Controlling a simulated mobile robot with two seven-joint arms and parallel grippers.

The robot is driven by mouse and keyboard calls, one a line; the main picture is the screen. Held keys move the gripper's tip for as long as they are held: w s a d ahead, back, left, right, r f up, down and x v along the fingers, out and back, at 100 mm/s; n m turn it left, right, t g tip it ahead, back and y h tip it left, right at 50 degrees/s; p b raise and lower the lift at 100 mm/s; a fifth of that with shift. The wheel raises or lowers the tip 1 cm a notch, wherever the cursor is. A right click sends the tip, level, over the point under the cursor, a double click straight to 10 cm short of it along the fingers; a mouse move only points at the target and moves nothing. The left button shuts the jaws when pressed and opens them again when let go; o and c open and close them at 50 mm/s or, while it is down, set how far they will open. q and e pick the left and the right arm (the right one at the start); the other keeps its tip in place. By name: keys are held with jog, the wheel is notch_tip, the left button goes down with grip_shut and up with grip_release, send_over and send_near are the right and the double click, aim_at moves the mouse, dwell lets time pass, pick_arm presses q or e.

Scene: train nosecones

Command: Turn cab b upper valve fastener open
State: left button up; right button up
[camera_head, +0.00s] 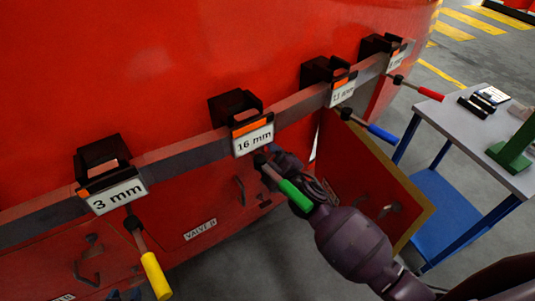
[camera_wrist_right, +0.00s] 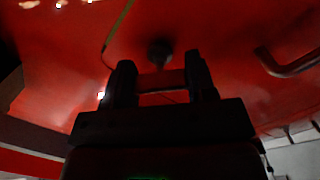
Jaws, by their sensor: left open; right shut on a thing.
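My right gripper (camera_head: 287,163) reaches up to the red panel just below the 16 mm label, partly hidden behind the green-handled tool (camera_head: 296,195). In the right wrist view its two fingers (camera_wrist_right: 160,78) stand apart, with a dark round valve fastener (camera_wrist_right: 160,52) on the red surface between and just beyond their tips. The gripper is shut on what looks like this fastener; the contact itself is too dark to see. How far the fastener is turned cannot be told. The VALVE B label (camera_head: 200,230) is on the panel to the lower left. My left gripper is not in view.
Tools with yellow (camera_head: 155,275), blue (camera_head: 382,133) and red (camera_head: 430,93) handles hang from black holders along the rail (camera_head: 185,152). A panel with a yellow edge (camera_head: 415,208) stands out behind my right arm. A grey table (camera_head: 455,125) stands at right.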

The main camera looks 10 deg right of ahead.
jog(key=n, duration=0.4)
jog(key=shift+n, duration=1.8)
jog(key=o, duration=0.9)
jog(key=shift+o, duration=0.2)
jog(key=shift+s, duration=0.1)
jog(key=v, duration=1)
jog(key=shift+s, duration=0.3)
